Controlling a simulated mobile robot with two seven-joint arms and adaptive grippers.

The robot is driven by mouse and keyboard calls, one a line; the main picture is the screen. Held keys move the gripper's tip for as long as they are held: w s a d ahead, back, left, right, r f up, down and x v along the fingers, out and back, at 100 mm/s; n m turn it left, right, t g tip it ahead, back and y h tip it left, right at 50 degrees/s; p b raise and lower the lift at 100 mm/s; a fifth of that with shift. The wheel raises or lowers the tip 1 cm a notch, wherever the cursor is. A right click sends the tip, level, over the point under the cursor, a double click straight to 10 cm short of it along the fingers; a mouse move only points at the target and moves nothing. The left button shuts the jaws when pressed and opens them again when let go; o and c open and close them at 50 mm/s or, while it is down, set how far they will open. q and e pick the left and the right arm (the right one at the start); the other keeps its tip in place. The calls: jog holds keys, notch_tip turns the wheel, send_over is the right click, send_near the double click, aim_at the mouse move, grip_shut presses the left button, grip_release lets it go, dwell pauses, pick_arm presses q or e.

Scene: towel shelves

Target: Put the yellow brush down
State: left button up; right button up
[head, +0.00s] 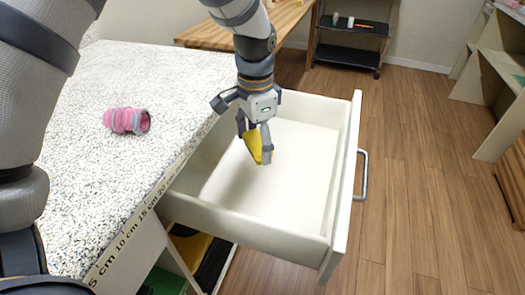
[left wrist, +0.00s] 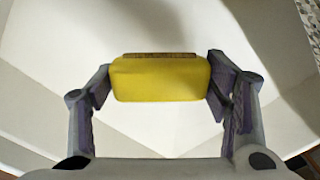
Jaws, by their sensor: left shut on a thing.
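The yellow brush (head: 253,145) is held between the fingers of my left gripper (head: 256,150), above the open white drawer (head: 345,185). In the left wrist view the yellow brush (left wrist: 160,79) spans the gap between both fingertips of my left gripper (left wrist: 160,82), with a brown strip along its far edge. The pale drawer floor (left wrist: 160,28) lies beyond it. The drawer looks empty. How far the brush is above the drawer floor is hard to tell. My right gripper is not in view.
A wooden table (head: 220,34) and a black cart (head: 350,51) stand behind. Open wooden floor (head: 420,170) lies to the right.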

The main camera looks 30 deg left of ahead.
aim_at(257, 150)
pick_arm(q)
jog(key=shift+w+a+f, duration=0.35)
jog(key=shift+w+f, duration=0.25)
jog(key=shift+f, duration=0.2)
jog(key=f, duration=0.2)
jog(key=shift+w+a+f+b, duration=0.2)
jog(key=shift+f+b, duration=0.1)
jog(key=shift+f, duration=0.1)
jog(key=shift+d+f, duration=0.1)
jog(key=shift+f, duration=0.1)
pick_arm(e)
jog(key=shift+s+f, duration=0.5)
pick_arm(q)
jog(key=shift+f, duration=0.1)
jog(key=shift+f, duration=0.15)
jog(key=o, duration=1.2)
